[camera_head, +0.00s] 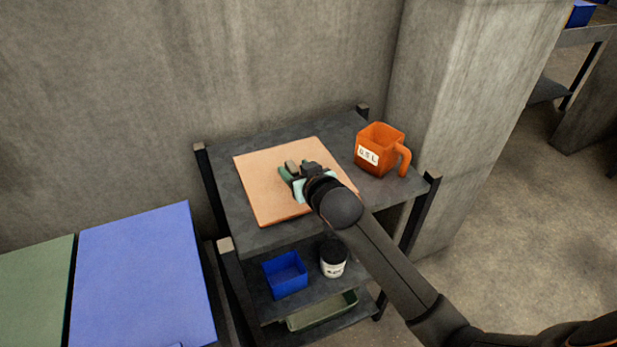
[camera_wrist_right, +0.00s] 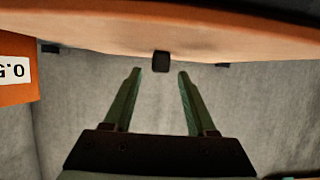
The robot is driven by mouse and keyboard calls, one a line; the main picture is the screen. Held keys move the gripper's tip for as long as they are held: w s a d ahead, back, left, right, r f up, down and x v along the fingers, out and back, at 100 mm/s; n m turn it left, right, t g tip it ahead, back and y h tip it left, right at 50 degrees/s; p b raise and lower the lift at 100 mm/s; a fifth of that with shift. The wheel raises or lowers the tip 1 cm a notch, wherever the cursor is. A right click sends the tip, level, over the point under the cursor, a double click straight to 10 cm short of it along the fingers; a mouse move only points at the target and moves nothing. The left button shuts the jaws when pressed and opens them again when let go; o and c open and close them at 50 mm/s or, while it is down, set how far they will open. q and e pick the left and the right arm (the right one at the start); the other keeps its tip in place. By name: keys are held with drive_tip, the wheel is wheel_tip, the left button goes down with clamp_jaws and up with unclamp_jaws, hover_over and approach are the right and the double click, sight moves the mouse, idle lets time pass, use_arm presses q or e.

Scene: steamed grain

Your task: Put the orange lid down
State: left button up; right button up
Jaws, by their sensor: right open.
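The orange lid (camera_head: 265,190) is a flat, pale orange square lying on the grey top shelf (camera_head: 235,215). My right gripper (camera_head: 291,169) is over its middle and hides part of it. In the right wrist view the picture is upside down, and the lid (camera_wrist_right: 160,25) fills the top. The green fingers of my right gripper (camera_wrist_right: 160,75) are spread apart. A small dark block (camera_wrist_right: 161,62), which looks like the lid's knob, shows just beyond and between the fingertips, not gripped. My left gripper is not in view.
An orange mug (camera_head: 375,140) stands right of the lid; it also shows in the right wrist view (camera_wrist_right: 15,95). Corner posts and a concrete wall (camera_head: 130,90) border the shelf. Below are a blue bin (camera_head: 285,273), a dark-lidded jar (camera_head: 333,265) and a green tray (camera_head: 320,312).

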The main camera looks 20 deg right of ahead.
drive_tip(key=v, duration=0.8)
drive_tip(key=shift+s+p, duration=0.15)
drive_tip(key=shift+p, duration=0.2)
drive_tip(key=shift+o, duration=0.4)
drive_tip(key=shift+s+r, duration=0.2)
drive_tip(key=shift+s+r+p, duration=0.35)
drive_tip(key=shift+r+p, duration=0.25)
drive_tip(key=shift+p, duration=0.4)
drive_tip(key=shift+s+d+f+p, duration=0.2)
drive_tip(key=shift+s+p, duration=0.3)
drive_tip(key=shift+p, duration=0.25)
drive_tip(key=shift+f, duration=0.1)
drive_tip(key=x, duration=0.6)
drive_tip(key=shift+f, duration=0.1)
drive_tip(key=shift+x, duration=3.1)
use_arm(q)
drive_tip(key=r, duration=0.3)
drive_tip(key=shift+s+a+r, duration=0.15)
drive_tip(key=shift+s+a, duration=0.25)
use_arm(e)
drive_tip(key=shift+a+f, duration=0.15)
drive_tip(key=shift+a, duration=0.05)
